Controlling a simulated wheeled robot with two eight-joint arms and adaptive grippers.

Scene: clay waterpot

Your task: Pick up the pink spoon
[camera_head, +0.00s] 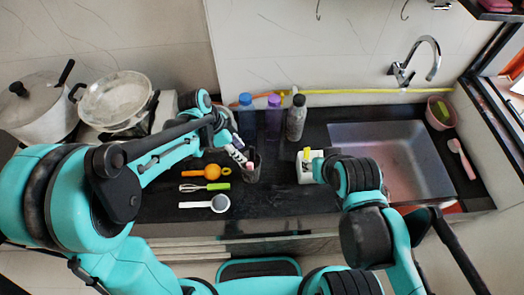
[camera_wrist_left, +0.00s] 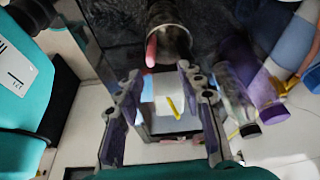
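My left gripper (camera_head: 238,152) is open over the counter, its purple-padded fingers close to a dark cup (camera_head: 253,174). In the left wrist view the gripper (camera_wrist_left: 161,72) is open and empty. A pink handle end (camera_wrist_left: 151,50), seemingly the pink spoon, stands up from the dark cup (camera_wrist_left: 172,38), just beyond and between the fingertips. In the head view only a small pink tip (camera_head: 249,165) shows at the cup. The rest of the spoon is hidden. My right arm shows in the head view, but its gripper is hidden.
An orange spoon (camera_head: 212,172), a green-handled whisk (camera_head: 218,186) and a white ladle (camera_head: 219,203) lie left of the cup. Bottles (camera_head: 296,118) stand behind. A white box (camera_head: 304,175) with a yellow item is to the right.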

